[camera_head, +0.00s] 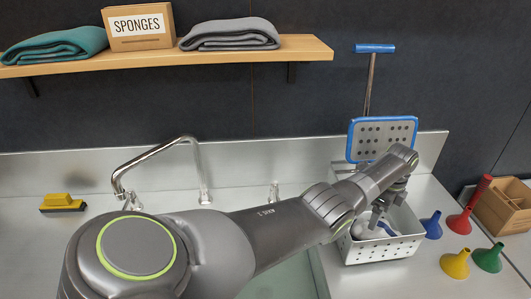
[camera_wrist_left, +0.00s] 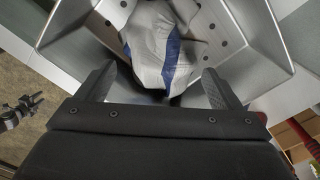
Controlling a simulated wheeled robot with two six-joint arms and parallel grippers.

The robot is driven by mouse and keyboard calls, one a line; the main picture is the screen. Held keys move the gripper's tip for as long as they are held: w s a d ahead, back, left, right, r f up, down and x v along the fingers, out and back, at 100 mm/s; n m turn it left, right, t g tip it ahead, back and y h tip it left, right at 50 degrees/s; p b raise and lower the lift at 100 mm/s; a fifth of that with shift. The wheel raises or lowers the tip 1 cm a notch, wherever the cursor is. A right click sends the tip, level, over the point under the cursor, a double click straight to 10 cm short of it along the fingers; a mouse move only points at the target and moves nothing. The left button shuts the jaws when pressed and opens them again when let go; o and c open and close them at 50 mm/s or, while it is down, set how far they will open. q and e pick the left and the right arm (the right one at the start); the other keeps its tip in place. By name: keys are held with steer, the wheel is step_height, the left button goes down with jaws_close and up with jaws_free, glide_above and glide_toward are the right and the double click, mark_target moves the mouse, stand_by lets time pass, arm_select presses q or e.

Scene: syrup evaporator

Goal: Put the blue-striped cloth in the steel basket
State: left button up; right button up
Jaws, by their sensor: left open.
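The blue-striped cloth (camera_wrist_left: 152,45), white with a blue stripe, lies crumpled inside the steel basket (camera_wrist_left: 258,50) in the left wrist view. In the head view the cloth (camera_head: 364,231) shows low in the basket (camera_head: 384,249), partly hidden by my gripper. The basket has perforated walls and stands on the steel counter right of the sink. My left gripper (camera_head: 386,210) points down into the basket above the cloth. In the left wrist view its two fingers (camera_wrist_left: 160,78) are spread apart, with nothing clamped between them.
A blue-edged perforated skimmer (camera_head: 386,139) stands upright behind the basket. Blue, red, yellow (camera_head: 455,264) and green funnels stand to its right, near a wooden crate (camera_head: 503,207). A faucet (camera_head: 160,165) and yellow brush (camera_head: 62,203) are left. A shelf (camera_head: 165,57) holds folded towels and a sponge box.

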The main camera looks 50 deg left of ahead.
arm_select(q)
step_height(320, 180, up, 17)
steer(key=shift+r, duration=0.2)
stand_by(0.5)
steer(key=shift+f, duration=0.15)
